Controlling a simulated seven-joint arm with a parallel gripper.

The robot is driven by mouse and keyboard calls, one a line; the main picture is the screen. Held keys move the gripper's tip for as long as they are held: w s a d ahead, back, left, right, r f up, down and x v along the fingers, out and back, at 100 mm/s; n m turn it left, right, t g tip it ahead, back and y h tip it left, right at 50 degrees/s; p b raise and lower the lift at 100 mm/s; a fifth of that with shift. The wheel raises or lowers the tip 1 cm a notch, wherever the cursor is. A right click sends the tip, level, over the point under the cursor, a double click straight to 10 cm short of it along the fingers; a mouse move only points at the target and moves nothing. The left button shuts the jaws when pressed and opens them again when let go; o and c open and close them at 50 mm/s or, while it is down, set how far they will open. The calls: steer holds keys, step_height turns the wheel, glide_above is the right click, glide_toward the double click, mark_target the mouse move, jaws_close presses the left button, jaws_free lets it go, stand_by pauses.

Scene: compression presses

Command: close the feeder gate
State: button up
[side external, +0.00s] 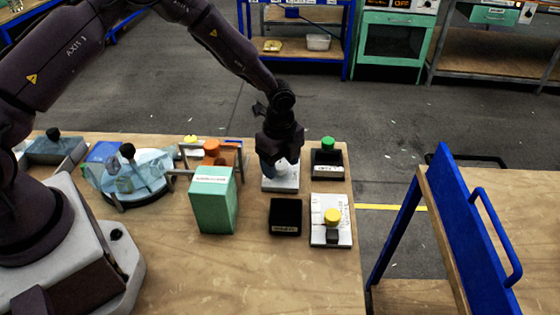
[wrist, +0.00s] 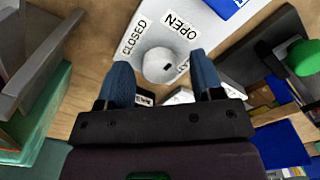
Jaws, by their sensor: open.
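A light plate (wrist: 163,20) with a round white knob (wrist: 161,65) carries the labels CLOSED, on the left, and OPEN, on the right. In the side view the plate (side external: 281,187) lies on the table below my gripper (side external: 279,165). In the wrist view my gripper (wrist: 160,73) is open, with one blue finger on each side of the knob. I cannot tell whether the fingers touch it. No part named as a feeder gate can be made out, and the knob is mostly hidden in the side view.
A green box (side external: 213,200) stands left of the plate. A black box (side external: 285,217) and a plate with a yellow knob (side external: 332,216) sit in front. A dark unit with a green button (side external: 328,143) stands close on the right. The front table (side external: 270,280) is clear.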

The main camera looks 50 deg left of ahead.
steer(key=c, duration=0.9)
steer(key=n, duration=0.4)
steer(key=shift+n, duration=0.4)
steer(key=n, duration=0.4)
steer(key=shift+n, duration=0.3)
steer(key=n, duration=0.4)
steer(key=shift+n, duration=2.2)
